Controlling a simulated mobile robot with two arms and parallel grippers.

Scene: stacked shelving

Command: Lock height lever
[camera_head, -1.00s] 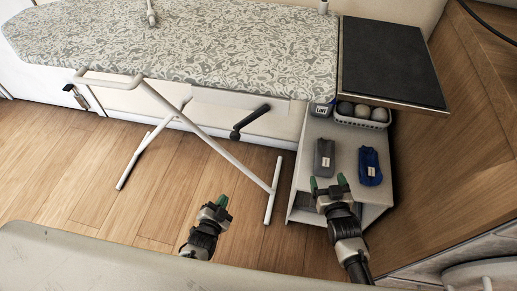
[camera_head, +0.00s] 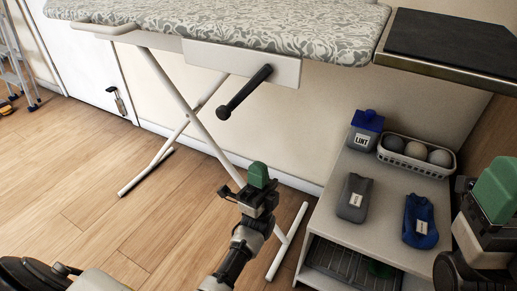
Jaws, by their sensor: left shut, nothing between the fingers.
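The height lever (camera_head: 246,91) is a black bar with a knobbed end. It juts down and to the left from a white housing (camera_head: 225,60) under the patterned ironing board (camera_head: 240,22). My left gripper (camera_head: 259,177) has green fingertips and is shut and empty. It is below and slightly right of the lever's lower end in the head view, apart from it. My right gripper (camera_head: 497,188) is at the right edge, partly cut off, in front of the shelf unit. I cannot tell whether its jaws are open.
White crossed legs (camera_head: 188,105) stand under the board. The shelf unit (camera_head: 325,221) at right holds a lint box (camera_head: 363,135), a basket of balls (camera_head: 448,172), a grey pouch (camera_head: 355,198) and a blue pouch (camera_head: 420,220). A dark-topped panel (camera_head: 455,42) adjoins the board.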

